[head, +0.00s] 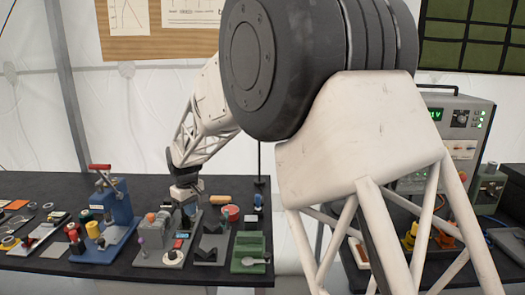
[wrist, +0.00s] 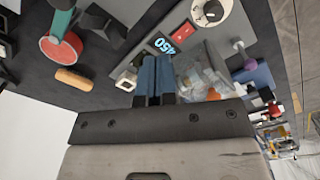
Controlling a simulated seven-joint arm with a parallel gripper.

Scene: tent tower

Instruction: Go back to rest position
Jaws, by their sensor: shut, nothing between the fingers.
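My gripper (head: 187,218) is at the end of my white arm, low over the dark table in the head view, just above a grey device. In the wrist view my gripper (wrist: 155,68) shows two blue-grey fingers pressed together, with nothing between them. The grey device (head: 160,258) has a knob and a small blue display (head: 182,236). In the wrist view the display (wrist: 160,45) reads 450, beside a red switch (wrist: 184,32) and a white knob (wrist: 208,12). I cannot tell whether the fingertips touch the device.
A blue press (head: 118,212) stands left of my gripper. A green block (head: 247,248), a red round piece (head: 231,213) and an orange cylinder (head: 219,199) are to the right. A grey instrument (head: 462,125) stands at far right. Space above the table's left side is free.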

